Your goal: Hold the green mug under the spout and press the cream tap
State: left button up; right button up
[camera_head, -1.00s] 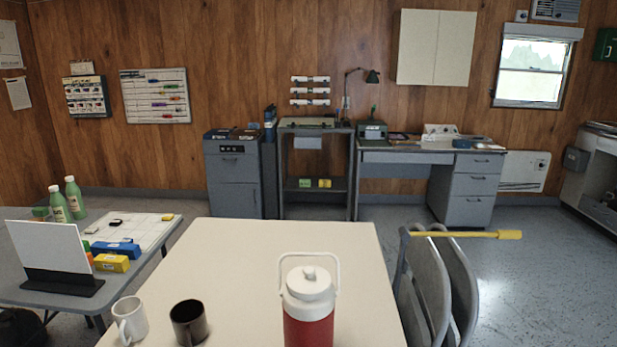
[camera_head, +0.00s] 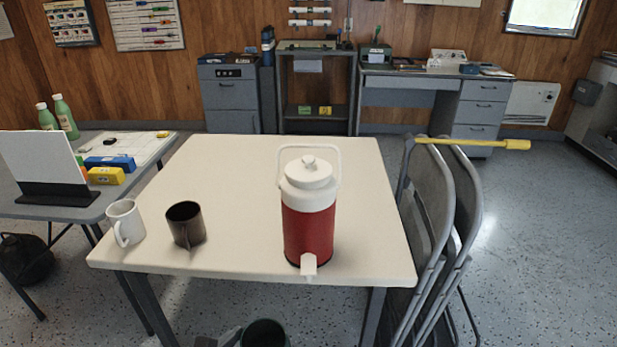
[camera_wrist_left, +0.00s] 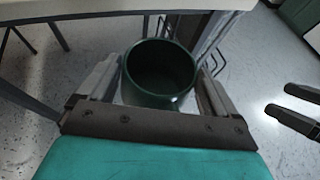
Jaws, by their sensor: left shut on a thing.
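The red jug (camera_head: 308,228) with a white lid and raised handle stands upright near the table's front edge. Its cream tap (camera_head: 309,266) sticks out at the bottom front, over the edge. The green mug (camera_head: 265,336) is at the bottom of the head view, cut off by the picture edge, in front of the table and lower than its top. In the left wrist view the mug (camera_wrist_left: 158,75) is upright, its inside dark. My left gripper (camera_wrist_left: 160,88) is shut on it, one finger at each side. My right gripper (camera_wrist_left: 276,99) shows two dark fingers apart, with nothing between them.
A white mug (camera_head: 124,222) and a black mug (camera_head: 186,225) stand on the cream table (camera_head: 250,180), left of the jug. Folded grey chairs (camera_head: 440,220) with a yellow-handled tool (camera_head: 480,143) stand at the table's right. The tabletop behind the jug is clear.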

pick_arm(q)
jog(key=shift+w+d+r+p, duration=0.25)
jog(key=shift+w+d+p, duration=0.5)
jog(key=shift+d+p, duration=0.25)
jog(key=w+d+p, duration=0.1)
jog(key=w+d, duration=0.5)
jog(key=w, duration=0.1)
jog(key=shift+w+f, duration=0.3)
jog(key=shift+w, duration=0.1)
